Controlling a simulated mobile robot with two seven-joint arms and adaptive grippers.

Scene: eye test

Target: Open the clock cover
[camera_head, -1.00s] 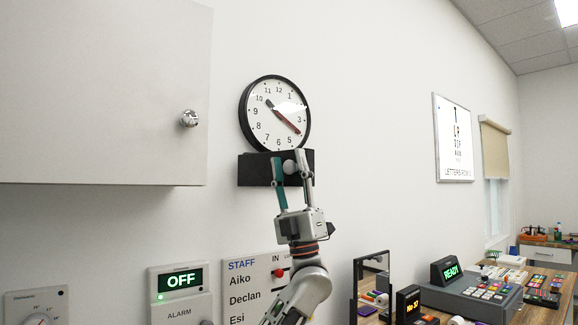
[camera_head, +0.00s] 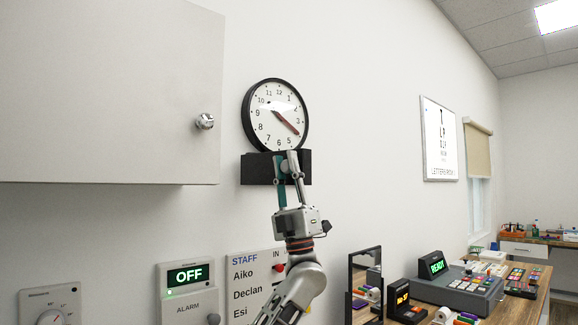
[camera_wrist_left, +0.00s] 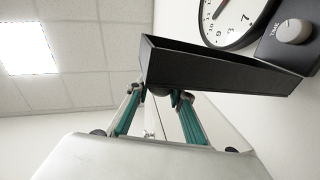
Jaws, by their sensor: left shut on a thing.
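The round wall clock (camera_head: 263,120) has a black rim and a white face. Below it is the black clock cover (camera_head: 258,170), a wide dark box shape. In the left wrist view the cover (camera_wrist_left: 215,74) slants across the middle, and a grey knob marked TIME (camera_wrist_left: 293,31) shows beside the clock. My left gripper (camera_head: 287,161) reaches up from below in front of the cover, fingers close together. The wrist view shows its fingertips (camera_wrist_left: 166,94) shut on a small round knob at the cover, mostly hidden. My right gripper is not seen.
A grey wall cabinet (camera_head: 100,90) with a round knob stands out at the left. An alarm panel reading OFF (camera_head: 187,292) and a staff board (camera_head: 246,290) are below. A framed mirror (camera_head: 365,290) and a counter with devices are at the right.

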